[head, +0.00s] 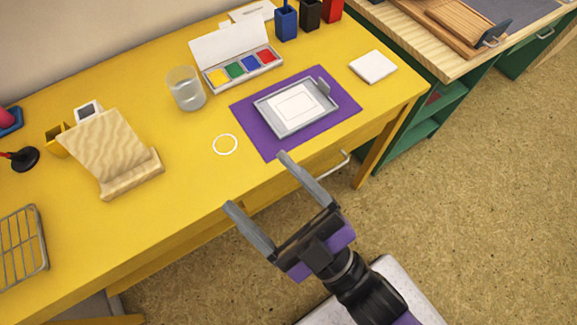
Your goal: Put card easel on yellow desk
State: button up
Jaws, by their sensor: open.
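A pale wooden stand with a slanted back and a front ledge, which looks like the card easel (113,150), stands on the left part of the yellow desk (200,165) in the head view. My gripper (259,182) is open and empty, with its two grey fingers spread at the front edge of the desk. It is to the right of the easel and well apart from it. The fingers point toward a white ring mark (225,144) on the desk top.
A purple mat (250,118) bears a grey tray with a white card. Behind are a glass (186,90) and a paint box (243,68). A white pad (373,67) lies right. A wire rack (22,248) is at left. A wooden counter (395,25) holds a slatted wooden piece (462,22).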

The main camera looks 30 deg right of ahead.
jog(key=s+d+f+m+g+h, duration=0.5)
jog(key=s+d+f+m+g, duration=0.2)
jog(key=s+d, duration=0.4)
notch_tip(320, 180, down, 2)
jog(key=shift+s+d+f+m+g+h, duration=0.35)
jog(key=shift+s+m, duration=0.45)
jog(key=shift+s, duration=0.4)
jog(key=shift+r, duration=0.1)
